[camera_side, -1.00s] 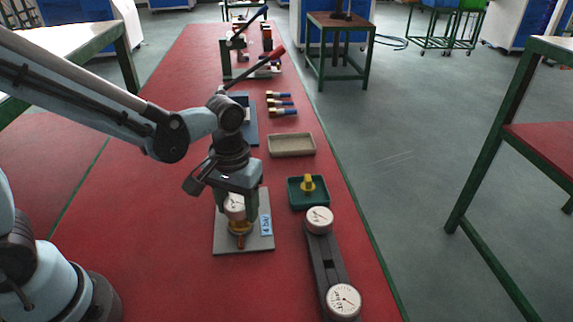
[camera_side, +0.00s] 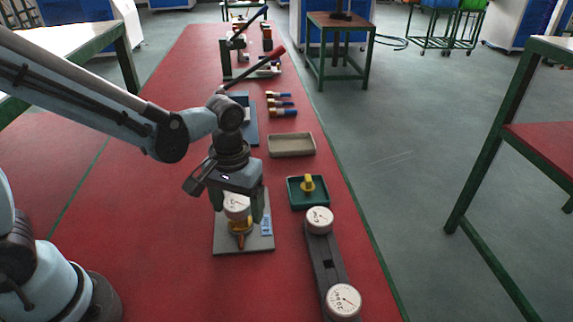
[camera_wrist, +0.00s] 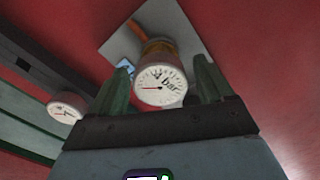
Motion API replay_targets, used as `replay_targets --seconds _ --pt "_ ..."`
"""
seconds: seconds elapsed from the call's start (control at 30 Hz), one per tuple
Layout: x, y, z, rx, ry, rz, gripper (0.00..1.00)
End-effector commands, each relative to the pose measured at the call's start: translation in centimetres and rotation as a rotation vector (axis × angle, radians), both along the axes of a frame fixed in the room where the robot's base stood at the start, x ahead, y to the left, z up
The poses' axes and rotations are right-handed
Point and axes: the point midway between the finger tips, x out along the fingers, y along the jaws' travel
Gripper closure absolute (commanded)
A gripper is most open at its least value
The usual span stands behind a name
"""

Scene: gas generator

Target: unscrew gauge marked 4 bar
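The gauge (camera_side: 237,206) has a round white dial and sits upright on a brass fitting (camera_side: 240,228) on a grey plate (camera_side: 228,248). In the wrist view its dial (camera_wrist: 160,86) shows a red needle and the word "bar"; the digit is hard to read. A blue label (camera_side: 266,225) lies on the plate, partly hidden by a finger. My gripper (camera_side: 238,212) points down over the gauge. Its green fingers (camera_wrist: 161,90) stand on either side of the dial, with gaps visible between them and it.
A dark rack (camera_side: 326,262) to the right holds one white gauge (camera_side: 319,220) at its far end and another (camera_side: 344,300) at its near end. Behind are a green tray (camera_side: 296,203) with a yellow part (camera_side: 308,184) and an empty beige tray (camera_side: 291,155).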

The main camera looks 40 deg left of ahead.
Motion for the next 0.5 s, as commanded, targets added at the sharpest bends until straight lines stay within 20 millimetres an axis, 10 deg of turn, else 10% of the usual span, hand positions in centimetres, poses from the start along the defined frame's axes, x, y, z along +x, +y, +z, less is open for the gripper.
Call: replay_targets --seconds 0.5 --pt "0.0 0.0 1.8 0.0 0.0 0.0 0.14"
